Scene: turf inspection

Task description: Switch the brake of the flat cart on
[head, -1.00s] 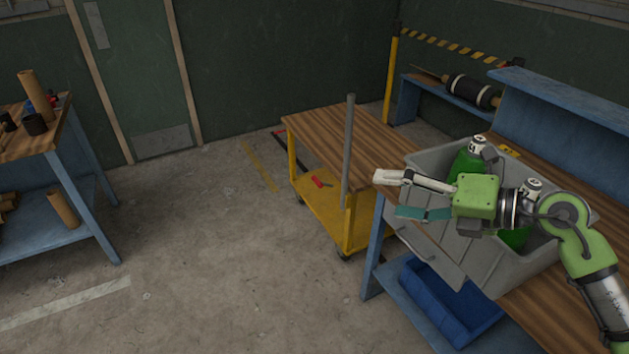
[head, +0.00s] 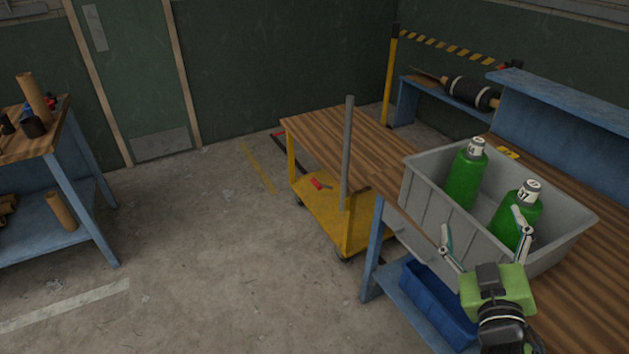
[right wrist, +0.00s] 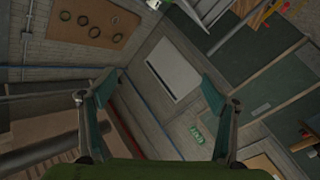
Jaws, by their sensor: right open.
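The flat cart (head: 345,138) has a wooden top, a yellow frame and a yellow lower deck (head: 338,217). It stands on the floor in the middle of the head view, beyond the blue bench. A grey post (head: 348,155) rises at its near side. A small red piece (head: 320,183) shows at the lower deck; I cannot tell whether it is the brake. My right gripper (head: 482,226) is open and empty in front of the grey bin, apart from the cart. In the right wrist view its open fingers (right wrist: 158,88) point at walls and panels. My left gripper is out of view.
A grey bin (head: 425,208) with two green bottles (head: 466,178) stands on the blue bench (head: 400,262), close to my right gripper. A blue crate (head: 437,300) sits below. Another blue table (head: 60,250) stands at the left. The floor (head: 220,260) between is clear.

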